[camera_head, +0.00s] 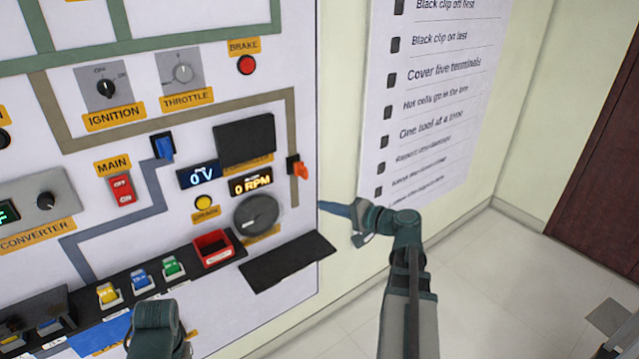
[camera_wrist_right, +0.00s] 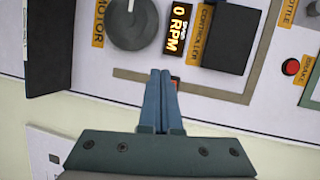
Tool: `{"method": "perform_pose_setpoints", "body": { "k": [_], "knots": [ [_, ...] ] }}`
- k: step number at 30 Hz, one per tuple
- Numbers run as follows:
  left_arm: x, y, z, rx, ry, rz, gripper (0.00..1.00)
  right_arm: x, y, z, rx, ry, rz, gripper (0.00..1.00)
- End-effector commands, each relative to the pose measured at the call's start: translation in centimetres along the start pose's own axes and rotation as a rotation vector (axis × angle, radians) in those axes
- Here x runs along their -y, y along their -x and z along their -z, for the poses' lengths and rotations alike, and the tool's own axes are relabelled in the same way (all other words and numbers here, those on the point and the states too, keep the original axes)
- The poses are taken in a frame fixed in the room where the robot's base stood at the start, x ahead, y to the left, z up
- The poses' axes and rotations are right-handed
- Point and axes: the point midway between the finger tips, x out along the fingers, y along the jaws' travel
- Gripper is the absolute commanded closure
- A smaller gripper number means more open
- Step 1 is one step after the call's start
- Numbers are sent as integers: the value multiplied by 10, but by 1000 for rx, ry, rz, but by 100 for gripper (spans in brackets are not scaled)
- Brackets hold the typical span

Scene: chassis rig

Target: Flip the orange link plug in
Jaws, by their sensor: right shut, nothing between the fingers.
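In the right wrist view only a small red-orange bit (camera_wrist_right: 176,82) shows behind my fingertips. My right gripper (camera_head: 323,205) is shut and empty, just below and right of the plug. It also shows in the right wrist view (camera_wrist_right: 161,75), fingers together, pointing at the panel. I cannot tell whether they touch the plug. My left gripper's fingers are not seen.
The panel carries the black controller box (camera_head: 244,140), the RPM display (camera_head: 251,184), the grey motor disc (camera_head: 256,213) and a black shelf (camera_head: 288,262) below. A red bin (camera_head: 213,248) stands left. A printed list (camera_head: 430,90) hangs on the wall to the right.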

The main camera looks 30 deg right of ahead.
Motion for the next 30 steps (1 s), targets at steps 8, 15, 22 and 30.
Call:
{"method": "perform_pose_setpoints", "body": {
  "k": [8,15,22,30],
  "knots": [
    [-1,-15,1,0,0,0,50,2,40,47,-128,-61,113,100],
    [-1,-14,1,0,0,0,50,4,43,50,-137,-66,124,100],
    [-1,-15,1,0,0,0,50,4,40,51,-135,-65,122,100],
    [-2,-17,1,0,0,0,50,8,-2,57,-130,-65,122,100]
  ]
}}
